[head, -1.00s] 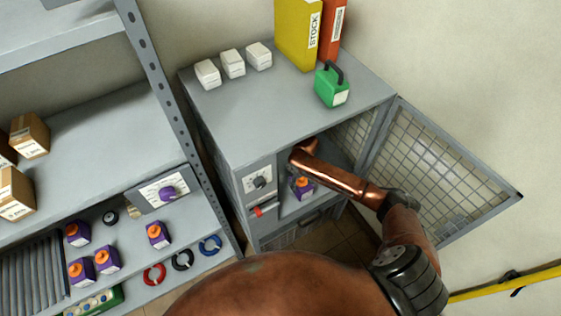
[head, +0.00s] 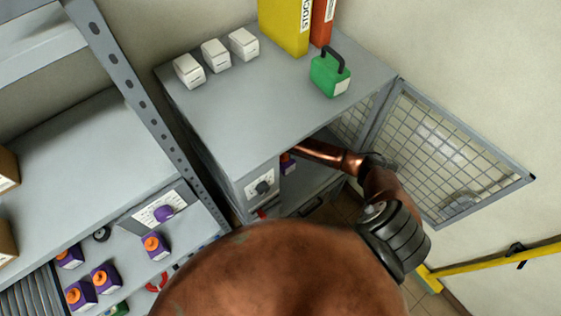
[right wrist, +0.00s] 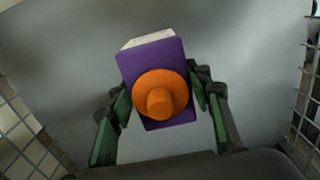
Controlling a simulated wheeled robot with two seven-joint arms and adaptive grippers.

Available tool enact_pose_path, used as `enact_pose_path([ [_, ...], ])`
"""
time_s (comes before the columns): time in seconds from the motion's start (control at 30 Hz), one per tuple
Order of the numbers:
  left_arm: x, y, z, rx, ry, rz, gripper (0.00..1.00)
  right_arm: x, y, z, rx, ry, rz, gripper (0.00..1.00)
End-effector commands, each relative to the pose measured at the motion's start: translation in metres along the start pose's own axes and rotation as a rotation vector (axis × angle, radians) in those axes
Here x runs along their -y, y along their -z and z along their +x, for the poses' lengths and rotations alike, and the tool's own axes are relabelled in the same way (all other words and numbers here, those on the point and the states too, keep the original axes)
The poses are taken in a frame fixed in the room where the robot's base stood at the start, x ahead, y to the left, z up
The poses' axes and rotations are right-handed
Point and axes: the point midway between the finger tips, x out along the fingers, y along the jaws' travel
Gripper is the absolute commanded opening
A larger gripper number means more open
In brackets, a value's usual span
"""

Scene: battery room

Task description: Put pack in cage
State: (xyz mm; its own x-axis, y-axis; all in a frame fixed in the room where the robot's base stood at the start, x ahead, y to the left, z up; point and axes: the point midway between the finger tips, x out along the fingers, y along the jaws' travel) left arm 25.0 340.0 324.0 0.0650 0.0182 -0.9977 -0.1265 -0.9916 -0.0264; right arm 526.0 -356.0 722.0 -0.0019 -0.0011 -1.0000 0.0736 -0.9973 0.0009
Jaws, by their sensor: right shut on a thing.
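The cage is a grey cabinet (head: 270,95) with its mesh door (head: 455,150) swung open to the right. My right arm reaches through the opening. A purple pack (right wrist: 150,65) with an orange round knob sits between the green-padded fingers of my right gripper (right wrist: 160,97), which is shut on it. In the head view, part of this pack (head: 288,166) shows inside the opening, and the cabinet top hides the gripper. I cannot tell whether the pack touches the cage floor. My left gripper is not in view.
More purple packs (head: 155,246) stand on the shelf to the left, by a panel with a purple knob (head: 157,209). White boxes (head: 216,55), a green case (head: 329,77) and yellow and red binders stand on the cabinet top. A yellow bar (head: 495,261) crosses at the right.

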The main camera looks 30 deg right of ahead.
Motion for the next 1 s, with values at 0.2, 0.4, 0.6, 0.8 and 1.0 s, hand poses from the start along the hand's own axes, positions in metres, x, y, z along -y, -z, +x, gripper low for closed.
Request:
enact_pose_path([
  [0.2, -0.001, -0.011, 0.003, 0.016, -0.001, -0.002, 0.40, 0.000, 0.002, 0.015, -0.004, -0.001, -0.002, 0.00],
  [0.4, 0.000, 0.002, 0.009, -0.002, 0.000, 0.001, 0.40, 0.001, 0.003, 0.037, -0.003, -0.001, -0.003, 0.00],
  [0.6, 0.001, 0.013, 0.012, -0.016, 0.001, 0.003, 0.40, 0.003, 0.004, 0.051, -0.006, 0.000, -0.005, 0.00],
  [0.8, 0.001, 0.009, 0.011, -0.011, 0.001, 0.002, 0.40, 0.003, 0.004, 0.051, -0.006, 0.000, -0.005, 0.00],
  [1.0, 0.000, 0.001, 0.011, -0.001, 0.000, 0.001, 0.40, 0.003, 0.002, 0.054, -0.002, 0.000, -0.005, 0.52],
])
